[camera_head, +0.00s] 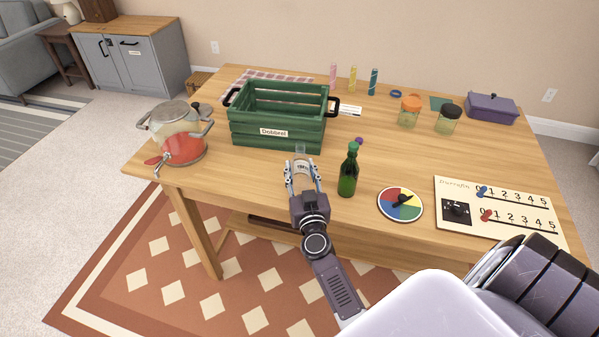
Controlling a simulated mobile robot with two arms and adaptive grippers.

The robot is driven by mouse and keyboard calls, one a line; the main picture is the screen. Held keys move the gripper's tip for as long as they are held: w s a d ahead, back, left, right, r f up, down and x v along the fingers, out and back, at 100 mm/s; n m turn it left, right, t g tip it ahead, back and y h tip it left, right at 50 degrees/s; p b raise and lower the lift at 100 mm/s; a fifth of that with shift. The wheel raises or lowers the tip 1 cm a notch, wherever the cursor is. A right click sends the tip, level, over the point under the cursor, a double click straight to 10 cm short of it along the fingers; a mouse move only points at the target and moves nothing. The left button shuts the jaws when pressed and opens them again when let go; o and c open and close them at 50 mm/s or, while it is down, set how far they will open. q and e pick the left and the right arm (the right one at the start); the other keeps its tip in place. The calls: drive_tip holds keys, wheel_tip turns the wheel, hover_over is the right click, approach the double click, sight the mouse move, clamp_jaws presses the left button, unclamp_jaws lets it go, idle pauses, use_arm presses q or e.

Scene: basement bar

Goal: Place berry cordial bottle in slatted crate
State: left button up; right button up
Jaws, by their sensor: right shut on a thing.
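The green slatted crate (305,137) stands on the wooden table, with black handles and a label on its front; it looks empty. My right gripper (302,180) is in front of the crate's right half, its fingers shut around a small clear, pale thing (300,150). Only its top and part of its side show between the fingers, so I cannot tell whether it is the berry cordial bottle. A dark green bottle (348,178) stands upright on the table to the right of the gripper, apart from it. My left gripper is not in view.
A red-and-clear pot (180,145) stands left of the crate. A coloured disc (400,204) and a numbered board (500,208) lie at the right. Two jars (409,114) (448,121) and a purple box (491,108) stand farther back. Several slim bottles (352,79) line the back edge.

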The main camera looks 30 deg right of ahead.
sight(304, 175)
drive_tip(key=o, duration=1.4)
drive_tip(key=shift+c, duration=0.2)
drive_tip(key=shift+f+b, duration=0.25)
drive_tip(key=shift+b, duration=0.3)
drive_tip(key=v, duration=0.2)
drive_tip(key=p+v, duration=0.1)
drive_tip(key=v, duration=0.1)
drive_tip(key=p+v, duration=0.1)
drive_tip(key=v, duration=0.2)
drive_tip(key=shift+s+d+r, duration=0.1)
drive_tip(key=shift+d+r, duration=0.05)
drive_tip(key=shift+r, duration=0.25)
drive_tip(key=shift+s+a, duration=0.25)
drive_tip(key=shift+s, duration=0.1)
